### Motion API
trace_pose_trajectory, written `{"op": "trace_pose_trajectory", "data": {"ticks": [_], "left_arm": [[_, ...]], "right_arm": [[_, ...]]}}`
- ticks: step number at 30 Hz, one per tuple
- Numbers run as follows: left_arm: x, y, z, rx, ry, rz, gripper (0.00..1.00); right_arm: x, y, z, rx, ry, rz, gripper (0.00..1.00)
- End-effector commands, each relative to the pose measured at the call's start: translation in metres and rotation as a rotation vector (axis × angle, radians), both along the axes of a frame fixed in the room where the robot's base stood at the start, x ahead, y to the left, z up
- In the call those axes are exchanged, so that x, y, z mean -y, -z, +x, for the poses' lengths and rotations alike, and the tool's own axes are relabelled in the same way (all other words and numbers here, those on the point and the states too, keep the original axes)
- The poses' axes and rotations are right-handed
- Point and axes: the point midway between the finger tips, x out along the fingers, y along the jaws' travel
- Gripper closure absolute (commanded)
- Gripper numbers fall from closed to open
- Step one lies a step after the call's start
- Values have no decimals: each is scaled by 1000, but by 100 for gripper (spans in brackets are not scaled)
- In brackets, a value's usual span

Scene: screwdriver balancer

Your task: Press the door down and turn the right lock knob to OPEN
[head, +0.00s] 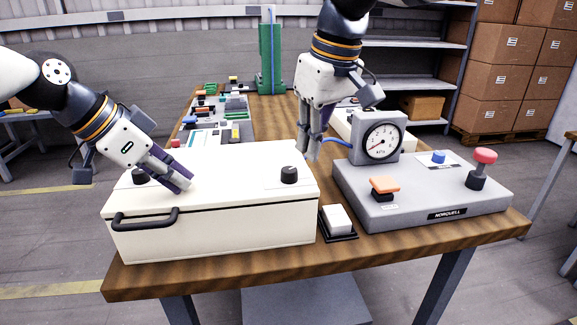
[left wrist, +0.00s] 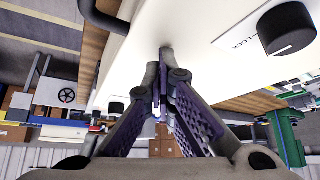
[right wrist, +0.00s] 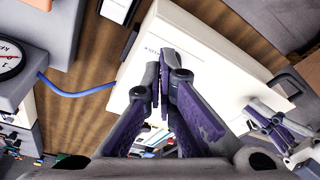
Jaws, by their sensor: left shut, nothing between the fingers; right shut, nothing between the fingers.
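The white box has a flat white door (head: 235,180) on top with a dark seam below its front edge. The black right lock knob (head: 289,174) stands near its right end; its small lettering is unreadable. The black left knob (head: 139,175) is at the other end and shows large beside a LOCK label in the left wrist view (left wrist: 287,30). My left gripper (head: 188,187) is shut and empty, fingertips at the door's surface; contact is unclear. My right gripper (head: 311,154) is shut and empty, behind and right of the right knob, near the box's back right corner.
A black handle (head: 145,218) is on the box's front. A white rocker switch (head: 337,219) sits right of the box, beside a grey console (head: 430,205) with a gauge (head: 382,141). A blue cable (right wrist: 75,90) runs near my right gripper. Boards and parts lie farther back.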

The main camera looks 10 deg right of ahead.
Motion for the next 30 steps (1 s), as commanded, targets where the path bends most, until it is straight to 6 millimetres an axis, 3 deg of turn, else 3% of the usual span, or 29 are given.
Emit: {"op": "trace_pose_trajectory", "data": {"ticks": [1, 11, 19, 30], "left_arm": [[0, 11, -2, -21, 4, 8, 100], [0, 11, -3, -20, 5, 7, 100], [0, 10, -3, -20, 5, 7, 100], [0, 10, -3, -20, 5, 7, 100]], "right_arm": [[0, -2, 1, -4, 0, 0, 100], [-1, -11, 0, -4, -1, 2, 100], [-26, -19, -10, -3, -2, 3, 100], [-27, 32, -10, -2, -1, 1, 100]]}}
